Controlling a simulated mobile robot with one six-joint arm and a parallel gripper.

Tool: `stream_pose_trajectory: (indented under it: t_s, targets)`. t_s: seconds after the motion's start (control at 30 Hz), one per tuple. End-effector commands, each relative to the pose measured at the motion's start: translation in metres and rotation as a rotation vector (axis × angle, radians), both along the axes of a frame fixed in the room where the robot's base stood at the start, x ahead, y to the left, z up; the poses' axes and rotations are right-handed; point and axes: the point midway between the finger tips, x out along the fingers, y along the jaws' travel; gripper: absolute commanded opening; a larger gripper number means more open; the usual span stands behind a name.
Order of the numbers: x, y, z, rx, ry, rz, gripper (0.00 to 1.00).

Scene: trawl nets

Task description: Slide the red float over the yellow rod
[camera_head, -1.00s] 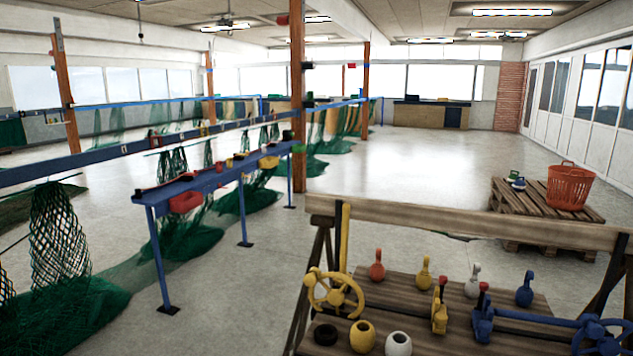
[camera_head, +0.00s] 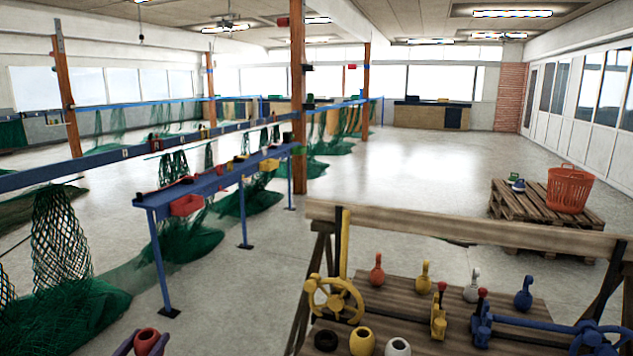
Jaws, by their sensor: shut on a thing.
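My gripper (camera_head: 144,345) shows at the bottom left of the head view, with its dark purple fingers on either side of the red float (camera_head: 147,338). It is shut on the float, whose dark top hole faces up; its lower part is cut off by the frame edge. The yellow rod (camera_head: 344,245) appears to be the upright yellow bar at the left end of the wooden beam, beside a dark strip. The gripper and float are well to the left of the rod, apart from it.
A yellow handwheel (camera_head: 335,300) stands by the rod's lower end. The wooden workbench (camera_head: 400,290) holds a red ring-handled float (camera_head: 377,270), a yellow float (camera_head: 362,341), a white float (camera_head: 398,347) and blue fittings. A blue rack (camera_head: 220,180) with green nets stands left. Open floor lies between.

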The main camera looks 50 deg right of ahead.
Motion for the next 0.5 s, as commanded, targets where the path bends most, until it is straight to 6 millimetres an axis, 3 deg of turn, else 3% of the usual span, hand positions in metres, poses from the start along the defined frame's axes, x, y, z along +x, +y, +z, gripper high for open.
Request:
stream_pose_trajectory:
  t_s: [0.03,0.5]
  targets:
    - [0.003,-0.016,0.010,0.000,-0.002,-0.014,0.31]
    - [0.009,-0.153,0.071,-0.001,-0.003,-0.111,0.31]
